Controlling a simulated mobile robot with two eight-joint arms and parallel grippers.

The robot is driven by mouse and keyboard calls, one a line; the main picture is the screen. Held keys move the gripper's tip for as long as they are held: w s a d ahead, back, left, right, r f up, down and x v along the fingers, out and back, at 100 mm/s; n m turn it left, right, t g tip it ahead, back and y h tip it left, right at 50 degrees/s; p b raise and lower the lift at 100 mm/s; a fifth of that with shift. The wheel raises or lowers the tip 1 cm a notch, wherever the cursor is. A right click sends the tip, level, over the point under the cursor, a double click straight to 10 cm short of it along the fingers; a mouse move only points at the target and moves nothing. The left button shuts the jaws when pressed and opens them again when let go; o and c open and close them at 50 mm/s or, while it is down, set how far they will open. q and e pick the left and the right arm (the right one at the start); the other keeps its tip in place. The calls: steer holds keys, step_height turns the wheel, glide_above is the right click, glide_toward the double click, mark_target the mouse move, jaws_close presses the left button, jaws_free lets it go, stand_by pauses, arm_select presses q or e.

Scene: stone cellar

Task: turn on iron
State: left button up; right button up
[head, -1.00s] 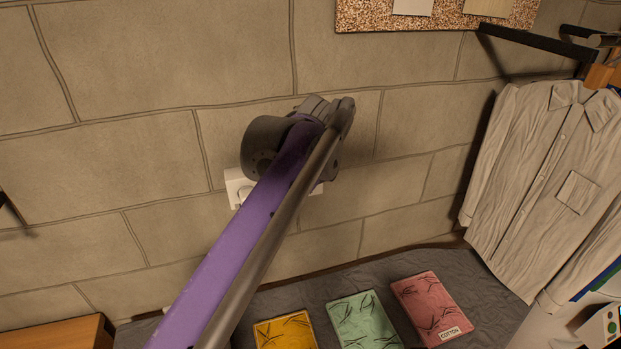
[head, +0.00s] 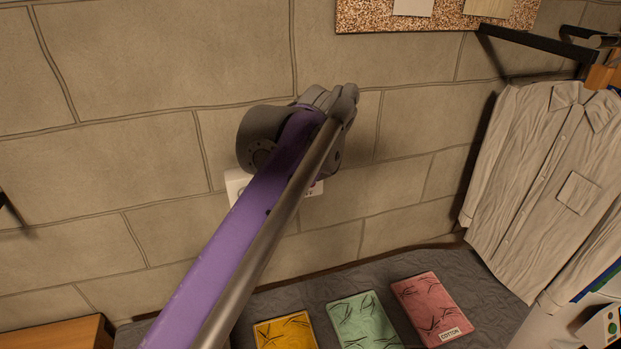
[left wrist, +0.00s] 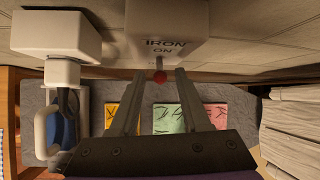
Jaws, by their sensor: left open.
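In the left wrist view a pale wall box (left wrist: 165,25) carries the words IRON and ON. A small red knob (left wrist: 160,77) shows at its lower edge. My left gripper (left wrist: 159,90) is open, its two fingers pointing toward the box, with the knob seen between the fingertips. I cannot tell whether they touch it. An iron with a white handle (left wrist: 43,130) and a blue part appears at the left of the wrist view. My right gripper is not in view.
A white wall fixture (left wrist: 55,35) juts out beside the box. Yellow (head: 285,330), green (head: 362,320) and pink (head: 432,303) folded cloths lie on a grey padded surface (head: 480,275). A shirt (head: 540,180) hangs at right. The wall left of my arm is clear.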

arm_select(q)
steer(key=v, duration=0.8)
steer(key=shift+s+r, duration=0.15)
steer(key=shift+r, duration=0.1)
